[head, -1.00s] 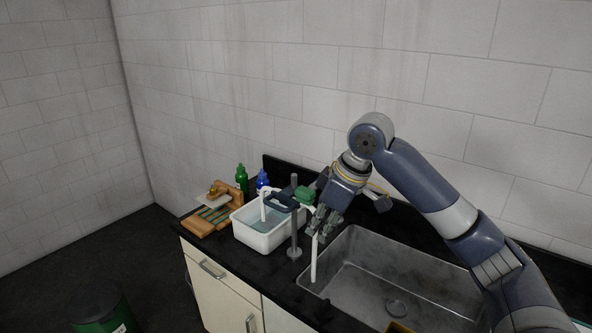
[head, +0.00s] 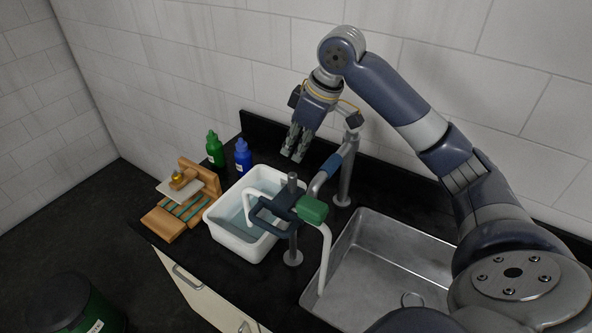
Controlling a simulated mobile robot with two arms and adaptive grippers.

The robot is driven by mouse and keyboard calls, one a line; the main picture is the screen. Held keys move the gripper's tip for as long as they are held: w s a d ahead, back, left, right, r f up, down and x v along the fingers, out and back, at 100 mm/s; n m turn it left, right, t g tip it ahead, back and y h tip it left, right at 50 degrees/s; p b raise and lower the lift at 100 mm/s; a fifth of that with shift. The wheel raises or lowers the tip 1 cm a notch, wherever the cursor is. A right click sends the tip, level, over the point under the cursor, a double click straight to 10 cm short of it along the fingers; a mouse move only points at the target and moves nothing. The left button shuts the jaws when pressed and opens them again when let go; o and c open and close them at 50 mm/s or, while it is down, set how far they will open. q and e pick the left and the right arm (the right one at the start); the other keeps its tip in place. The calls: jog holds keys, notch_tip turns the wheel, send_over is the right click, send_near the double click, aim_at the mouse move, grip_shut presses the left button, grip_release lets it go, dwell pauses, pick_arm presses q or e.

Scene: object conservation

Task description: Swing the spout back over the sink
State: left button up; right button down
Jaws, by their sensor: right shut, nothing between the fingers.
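The tap's grey post (head: 345,182) stands behind the sink (head: 392,262). Its spout (head: 333,168), grey with a blue band, reaches forward and left from the post toward a green block (head: 312,209). A thin white curved tube or stream (head: 326,255) drops from beside the block, its lower end inside the sink's left edge. My right gripper (head: 294,158) is shut and empty, appearing above and left of the spout, apart from it. My left gripper is not in view.
A white tub (head: 224,236) with water stands left of the sink. A grey stand (head: 293,245) with a dark blue frame (head: 272,214) rises beside it. Green (head: 214,150) and blue (head: 242,158) bottles and a wooden rack (head: 170,222) are farther left.

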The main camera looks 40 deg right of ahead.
aim_at(330, 173)
notch_tip(330, 173, down, 9)
jog(key=s+p, duration=0.1)
jog(key=p, duration=0.3)
jog(key=shift+s+p, duration=0.3)
jog(key=shift+w, duration=0.15)
jog(key=shift+d, duration=0.1)
